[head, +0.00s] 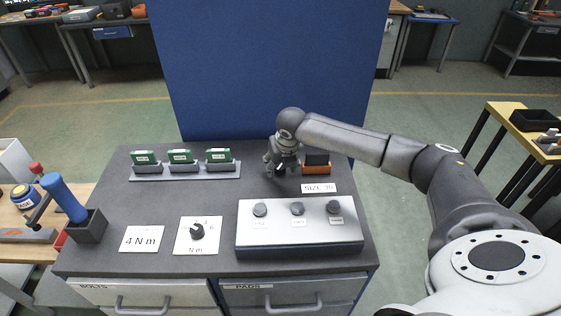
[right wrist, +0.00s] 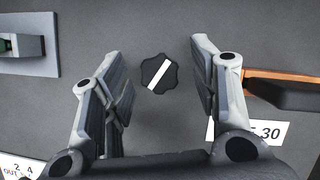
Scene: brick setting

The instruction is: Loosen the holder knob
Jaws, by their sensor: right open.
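A black lobed knob (right wrist: 152,85) with a white stripe lies between the two fingers of my right gripper (right wrist: 160,68) in the right wrist view, with a gap on each side. The stripe slants from lower left to upper right. In the head view my right gripper (head: 281,171) points down at the table's back, left of the orange and black holder (head: 316,168), and hides this knob. The gripper is open and empty. The holder's orange edge also shows in the right wrist view (right wrist: 283,77). My left gripper is out of view.
A grey box with several round knobs (head: 300,240) stands nearer. A rack of green-topped pieces (head: 185,172) is at left. A dial card (head: 197,243), "4 N m" card (head: 142,240) and blue-handled tool (head: 65,199) stand in front.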

